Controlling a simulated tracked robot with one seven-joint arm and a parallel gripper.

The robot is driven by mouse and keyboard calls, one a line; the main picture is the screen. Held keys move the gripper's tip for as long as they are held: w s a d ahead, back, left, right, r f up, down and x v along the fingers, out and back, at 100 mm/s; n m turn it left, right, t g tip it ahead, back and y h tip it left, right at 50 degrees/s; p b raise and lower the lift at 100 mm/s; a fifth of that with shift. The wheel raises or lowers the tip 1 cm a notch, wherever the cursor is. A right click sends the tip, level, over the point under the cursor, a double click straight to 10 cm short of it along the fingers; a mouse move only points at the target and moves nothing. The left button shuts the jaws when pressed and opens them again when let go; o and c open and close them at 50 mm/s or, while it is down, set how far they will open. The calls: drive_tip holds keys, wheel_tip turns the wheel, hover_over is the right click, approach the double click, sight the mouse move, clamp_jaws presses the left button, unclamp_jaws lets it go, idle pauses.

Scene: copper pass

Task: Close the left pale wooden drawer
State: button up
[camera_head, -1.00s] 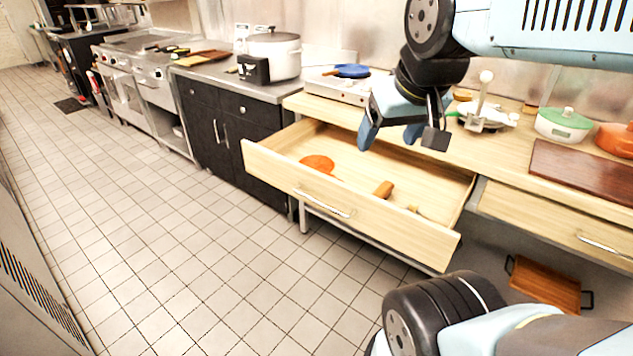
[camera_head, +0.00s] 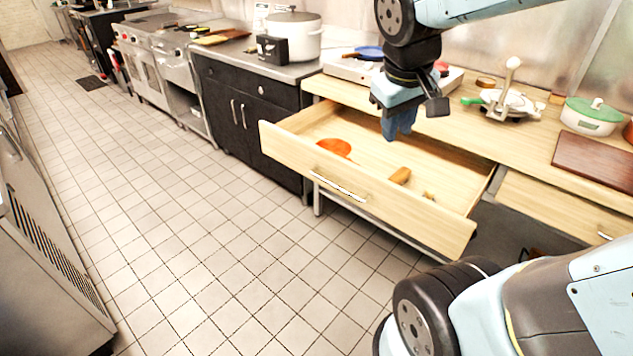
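The left pale wooden drawer (camera_head: 440,210) is pulled well out from under the counter. Its front panel has a metal bar handle (camera_head: 338,184). Inside lie an orange round utensil (camera_head: 334,147), a brown wooden item (camera_head: 400,175) and a small item near the right end. My gripper (camera_head: 397,124) hangs over the drawer's back part, pointing down, with blue fingers. Its fingers overlap in this view, so I cannot tell whether they are apart. It does not visibly touch the drawer front.
A second pale drawer (camera_head: 560,210) to the right looks shut. The counter (camera_head: 470,120) above holds a blue pan, a green-lidded white pot (camera_head: 591,116) and a dark board (camera_head: 598,163). Black cabinets (camera_head: 243,115) stand left. The tiled floor (camera_head: 200,230) before the drawer is clear.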

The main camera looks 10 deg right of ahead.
drive_tip(key=w+f+n+h, duration=0.1)
drive_tip(key=w+f, duration=0.1)
drive_tip(key=w+a+f+n+g+h, duration=0.1)
drive_tip(key=w+f+n, duration=0.1)
drive_tip(key=w, duration=0.1)
drive_tip(key=w+f+n+g+h, duration=0.1)
drive_tip(key=w+f+n, duration=0.1)
drive_tip(key=shift+w+a+f+h, duration=0.2)
drive_tip(key=shift+a+f+h, duration=0.1)
drive_tip(key=shift+a+f, duration=0.1)
clamp_jaws()
drive_tip(key=w+a+f+n+t+h, duration=0.2)
drive_tip(key=w+a+f+n, duration=0.3)
drive_tip(key=f, duration=0.4)
drive_tip(key=w+a+f+n+t+h, duration=0.2)
drive_tip(key=w+a+f+n+t, duration=0.1)
drive_tip(key=a+f+n, duration=0.45)
drive_tip(key=w+a+f+n+t+h, duration=0.15)
drive_tip(key=w+a+f+n, duration=0.3)
drive_tip(key=f, duration=0.55)
drive_tip(key=w+r+x, duration=0.1)
drive_tip(key=r+x, duration=0.1)
drive_tip(key=x, duration=1)
drive_tip(key=shift+w+d+n+t, duration=0.25)
drive_tip(key=shift+d+n+t, duration=0.05)
drive_tip(key=shift+d+t, duration=0.05)
